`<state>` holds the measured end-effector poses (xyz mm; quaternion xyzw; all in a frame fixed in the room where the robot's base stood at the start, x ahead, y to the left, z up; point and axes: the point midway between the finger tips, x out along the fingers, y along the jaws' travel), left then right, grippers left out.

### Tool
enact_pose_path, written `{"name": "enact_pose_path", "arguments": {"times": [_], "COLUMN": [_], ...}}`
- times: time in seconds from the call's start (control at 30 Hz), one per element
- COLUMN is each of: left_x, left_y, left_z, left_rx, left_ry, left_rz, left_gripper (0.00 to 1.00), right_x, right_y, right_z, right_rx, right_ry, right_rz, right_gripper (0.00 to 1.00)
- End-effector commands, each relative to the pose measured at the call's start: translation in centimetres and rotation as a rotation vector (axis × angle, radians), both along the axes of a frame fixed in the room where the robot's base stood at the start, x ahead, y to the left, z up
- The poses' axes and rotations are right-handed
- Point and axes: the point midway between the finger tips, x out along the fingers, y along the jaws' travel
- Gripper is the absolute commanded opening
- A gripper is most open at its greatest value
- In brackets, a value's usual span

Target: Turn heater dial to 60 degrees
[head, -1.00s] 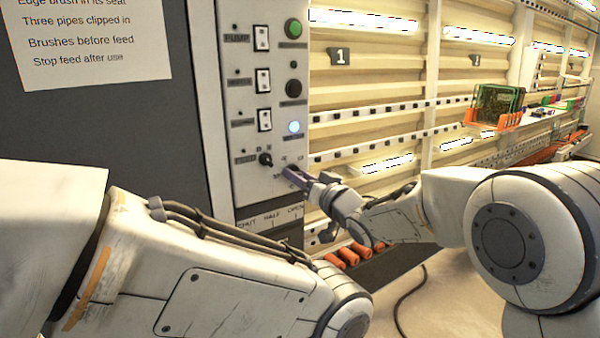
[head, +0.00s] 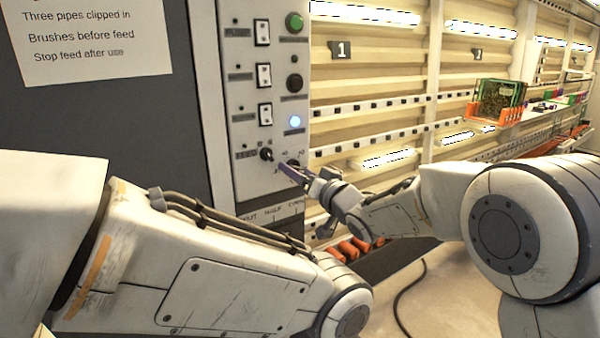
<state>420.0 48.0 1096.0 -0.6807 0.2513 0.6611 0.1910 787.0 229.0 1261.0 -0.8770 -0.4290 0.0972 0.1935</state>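A light grey control panel (head: 243,90) stands left of centre. A small black knob (head: 266,155) sits low on it. Right of that knob, small marks too blurred to read ring the spot where my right gripper's tips are; the heater dial there is hidden by the gripper. My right gripper (head: 289,171) reaches in from the right, its dark purple fingers at the panel face. Whether they are closed on the dial cannot be seen. My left arm crosses the lower left foreground, and its gripper is out of view.
Above the knob are several white rocker switches (head: 264,74), a green button (head: 294,23), a black button (head: 294,83) and a lit blue lamp (head: 295,121). A paper sign (head: 90,40) hangs at upper left. A rack with orange ends (head: 497,100) stands right.

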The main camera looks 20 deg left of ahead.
Motion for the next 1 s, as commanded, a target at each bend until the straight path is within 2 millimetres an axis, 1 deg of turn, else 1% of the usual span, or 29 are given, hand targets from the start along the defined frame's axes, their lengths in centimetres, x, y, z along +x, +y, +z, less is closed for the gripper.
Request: {"name": "enact_pose_path", "arguments": {"times": [0.17, 0.23, 0.37, 0.5, 0.7, 0.83, 1.0], "left_x": [0.0, 0.0, 0.0, 0.0, 0.0, 0.0, 0.0], "left_y": [0.0, 0.0, 0.0, 0.0, 0.0, 0.0, 0.0], "left_z": [-0.1, -0.4, -1.3, -2.3, -3.1, -3.3, -3.3], "left_rx": [0.0, 0.0, 0.0, 0.0, 0.0, 0.0, 0.0], "left_ry": [0.0, 0.0, 0.0, 0.0, 0.0, 0.0, 0.0], "left_rz": [0.0, 0.0, 0.0, 0.0, 0.0, 0.0, 0.0], "left_gripper": [0.0, 0.0, 0.0, 0.0, 0.0, 0.0, 0.0], "right_x": [0.0, -0.3, -1.5, -3.3, -5.5, -6.2, -6.5], "right_y": [-0.2, -0.6, -2.2, -4.5, -7.1, -8.1, -8.3], "right_z": [0.1, 0.1, -0.1, -0.1, 0.0, 0.0, 0.1], "right_rx": [0.003, 0.003, 0.002, 0.002, 0.002, 0.001, 0.001], "right_ry": [-0.002, -0.003, -0.003, -0.003, -0.003, -0.001, -0.001], "right_rz": [-0.003, -0.003, -0.004, -0.004, -0.003, -0.002, -0.001], "right_gripper": [0.78, 0.78, 0.78, 0.78, 0.78, 0.78, 0.78]}}
